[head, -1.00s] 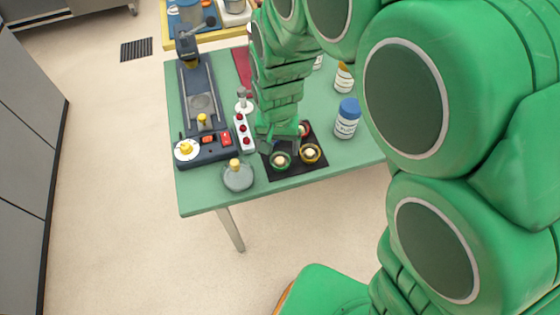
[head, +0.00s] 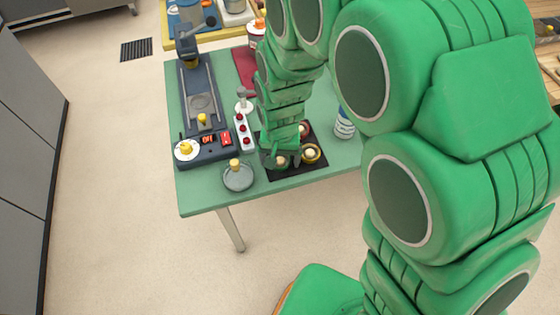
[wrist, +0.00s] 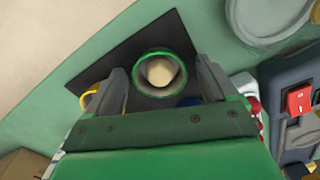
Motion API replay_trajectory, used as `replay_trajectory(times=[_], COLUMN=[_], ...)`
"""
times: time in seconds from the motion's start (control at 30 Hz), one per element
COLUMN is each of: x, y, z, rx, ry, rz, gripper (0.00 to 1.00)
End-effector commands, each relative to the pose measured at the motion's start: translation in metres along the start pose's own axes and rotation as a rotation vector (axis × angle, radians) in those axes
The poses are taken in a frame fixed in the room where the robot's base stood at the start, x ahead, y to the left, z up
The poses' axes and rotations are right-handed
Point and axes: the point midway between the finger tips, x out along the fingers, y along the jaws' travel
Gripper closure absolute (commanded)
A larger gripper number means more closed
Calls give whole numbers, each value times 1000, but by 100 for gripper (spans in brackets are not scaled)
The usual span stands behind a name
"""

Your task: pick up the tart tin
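A small round tin with a green rim and a pale lump in its middle (wrist: 160,72) sits on a black mat (wrist: 160,27); I take it for the tart tin. In the head view the tin (head: 281,162) is partly hidden by my gripper (head: 285,152). In the wrist view my gripper (wrist: 160,80) is open, with one grey finger on each side of the tin. I cannot tell whether either finger touches it. A yellow-rimmed tin (head: 310,153) and a reddish-rimmed one (head: 304,130) sit beside it on the mat.
A grey round dish with a knob (head: 238,178) stands left of the mat. A dark machine with switches (head: 205,148) and a white strip with red knobs (head: 244,134) stand further left. A blue and white jar (head: 344,124) is to the right. The table's front edge is close.

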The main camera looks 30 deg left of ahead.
Motion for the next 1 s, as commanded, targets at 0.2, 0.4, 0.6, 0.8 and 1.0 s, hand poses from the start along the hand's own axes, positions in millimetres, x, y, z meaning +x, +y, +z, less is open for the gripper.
replay_trajectory(times=[0.2,0.4,0.6,0.8,1.0], x=[0,0,-1,-11,-37], y=[0,0,0,0,1], z=[0,0,0,-1,3], rx=[0,0,0,0,-1], ry=[1,1,1,4,3], rz=[0,0,0,-2,-1], gripper=[46,72,72,72,72])
